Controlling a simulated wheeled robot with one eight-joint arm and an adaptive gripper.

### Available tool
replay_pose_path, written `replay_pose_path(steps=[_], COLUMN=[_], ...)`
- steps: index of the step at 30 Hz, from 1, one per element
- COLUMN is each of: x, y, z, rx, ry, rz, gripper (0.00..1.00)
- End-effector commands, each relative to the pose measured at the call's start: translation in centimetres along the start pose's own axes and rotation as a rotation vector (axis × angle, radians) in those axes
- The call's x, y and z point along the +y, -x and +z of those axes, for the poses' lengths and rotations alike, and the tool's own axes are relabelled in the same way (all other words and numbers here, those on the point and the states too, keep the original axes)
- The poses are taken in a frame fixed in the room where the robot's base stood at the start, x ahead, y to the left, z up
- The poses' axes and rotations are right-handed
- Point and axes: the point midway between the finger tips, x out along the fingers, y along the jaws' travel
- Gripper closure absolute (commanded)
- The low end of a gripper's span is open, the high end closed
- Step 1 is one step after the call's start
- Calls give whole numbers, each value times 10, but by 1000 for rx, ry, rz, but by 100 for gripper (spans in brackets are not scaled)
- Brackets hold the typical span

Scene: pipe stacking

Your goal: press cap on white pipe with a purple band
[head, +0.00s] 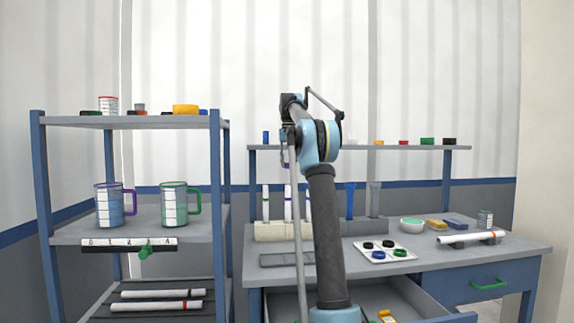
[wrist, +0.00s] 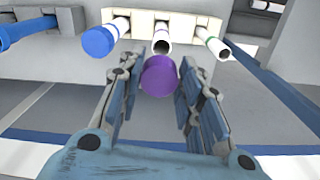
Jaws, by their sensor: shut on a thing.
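My gripper (wrist: 163,60) is shut on a purple cap (wrist: 158,78), which sits between its fingers in the wrist view. In the head view the gripper is above the pipe rack, mostly behind my arm. The white pipe with a purple band (head: 288,203) stands upright in the rack (head: 275,232). In the wrist view its open hollow end (wrist: 163,46) shows just beyond the cap, in line with it and apparently a little apart.
A green-banded white pipe (wrist: 213,45) stands open on one side. A pipe with a blue cap (wrist: 99,41) stands on the other, close to the fingers. A tray (head: 402,255) of caps lies on the desk. A shelf (head: 455,148) runs behind, and a drawer is open in front.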

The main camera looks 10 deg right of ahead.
Motion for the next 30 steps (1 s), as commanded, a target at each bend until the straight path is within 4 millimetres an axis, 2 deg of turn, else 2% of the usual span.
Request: replay_pose_path(steps=[21, 30], x=[-4, -4], y=[-54, -67], z=[1, 1], rx=[0, 0], ry=[4, 3], rz=[0, 0], gripper=[79, 79])
